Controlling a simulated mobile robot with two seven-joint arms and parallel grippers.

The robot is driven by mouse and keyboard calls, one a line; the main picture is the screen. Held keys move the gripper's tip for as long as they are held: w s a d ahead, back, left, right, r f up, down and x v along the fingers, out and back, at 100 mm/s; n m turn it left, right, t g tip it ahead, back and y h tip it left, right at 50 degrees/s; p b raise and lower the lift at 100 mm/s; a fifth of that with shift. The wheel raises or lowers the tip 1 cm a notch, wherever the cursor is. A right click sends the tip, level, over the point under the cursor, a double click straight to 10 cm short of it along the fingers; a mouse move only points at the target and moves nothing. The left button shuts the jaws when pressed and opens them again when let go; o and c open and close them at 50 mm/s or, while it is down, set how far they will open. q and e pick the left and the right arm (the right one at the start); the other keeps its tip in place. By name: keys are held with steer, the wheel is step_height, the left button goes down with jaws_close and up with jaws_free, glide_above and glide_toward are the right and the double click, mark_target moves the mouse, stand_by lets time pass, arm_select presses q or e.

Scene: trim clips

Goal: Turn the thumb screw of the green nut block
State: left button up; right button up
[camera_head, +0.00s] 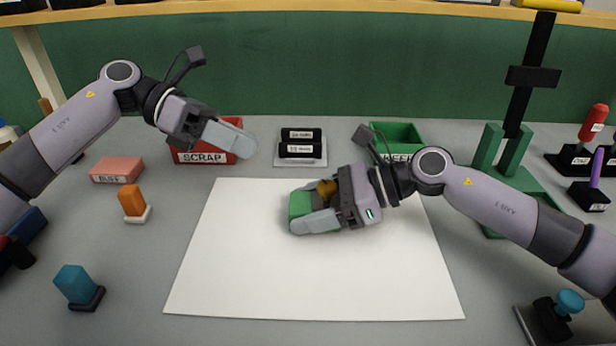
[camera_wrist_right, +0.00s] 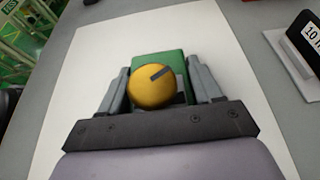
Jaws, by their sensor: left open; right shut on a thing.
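The green nut block (camera_head: 300,203) stands on the white sheet in the middle of the table. Its thumb screw is a yellow round knob (camera_head: 326,187) with a dark slot or mark on it. My right gripper (camera_head: 312,205) is shut on the green block, one finger on each side. In the right wrist view the block (camera_wrist_right: 160,62) sits between both fingers, and the yellow knob (camera_wrist_right: 152,87) faces the camera in front of it. My left gripper (camera_head: 246,140) is open and empty, raised above the table in front of the red scrap bin.
The white sheet (camera_head: 250,280) is otherwise clear. A red bin marked SCRAP (camera_head: 203,158), a small tray with black labelled blocks (camera_head: 300,160) and a green bin (camera_head: 398,133) stand behind it. An orange piece (camera_head: 132,201) and a teal-topped piece (camera_head: 76,284) stand at left.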

arm_select(q)
steer(key=n, duration=0.5)
steer(key=n+t, duration=0.4)
steer(key=n, duration=2.5)
glide_toward(325, 185)
steer(key=x, duration=0.8)
steer(key=c, duration=0.7)
